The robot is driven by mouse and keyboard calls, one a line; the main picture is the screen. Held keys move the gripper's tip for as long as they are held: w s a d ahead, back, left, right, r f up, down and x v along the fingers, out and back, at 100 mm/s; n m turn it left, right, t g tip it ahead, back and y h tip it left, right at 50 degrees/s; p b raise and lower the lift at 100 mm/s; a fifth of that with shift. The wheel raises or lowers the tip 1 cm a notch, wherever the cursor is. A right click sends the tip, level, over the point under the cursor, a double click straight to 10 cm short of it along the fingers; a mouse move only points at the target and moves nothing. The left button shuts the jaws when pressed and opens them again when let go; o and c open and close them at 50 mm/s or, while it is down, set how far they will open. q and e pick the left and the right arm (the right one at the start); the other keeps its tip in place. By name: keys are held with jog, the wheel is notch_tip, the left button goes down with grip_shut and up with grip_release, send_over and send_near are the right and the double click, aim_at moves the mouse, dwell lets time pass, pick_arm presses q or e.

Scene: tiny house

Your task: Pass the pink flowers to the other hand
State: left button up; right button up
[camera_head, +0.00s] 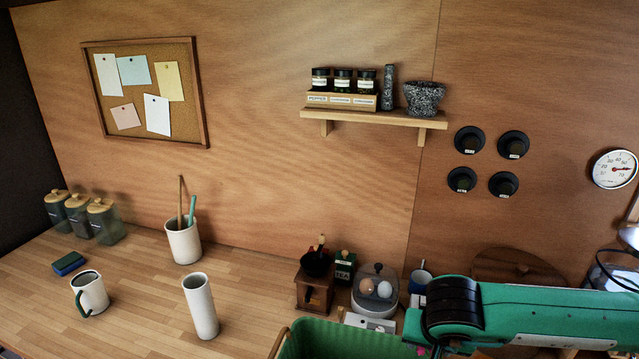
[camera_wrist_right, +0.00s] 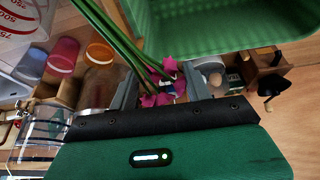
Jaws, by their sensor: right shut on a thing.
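The pink flowers (camera_wrist_right: 165,82) show in the right wrist view, with small pink blooms and long green stems that run to the upper left. My right gripper (camera_wrist_right: 160,90) is shut on the flowers, which sit between its fingers. In the head view my green right arm comes in from the right along the bottom edge; its fingers are not clearly seen there. My left gripper is not in view.
A green basket (camera_head: 335,342) stands at the bottom middle, close to my right arm. A white vase (camera_head: 200,308), a mug (camera_head: 90,296), a utensil pot (camera_head: 183,243), a coffee grinder (camera_head: 314,289) and an egg holder (camera_head: 375,293) stand on the counter (camera_head: 140,300).

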jog(key=n, duration=0.1)
jog(key=n+y, duration=0.1)
jog(key=d+n, duration=0.1)
jog(key=shift+w+r+n, duration=0.3)
jog(key=shift+w, duration=0.05)
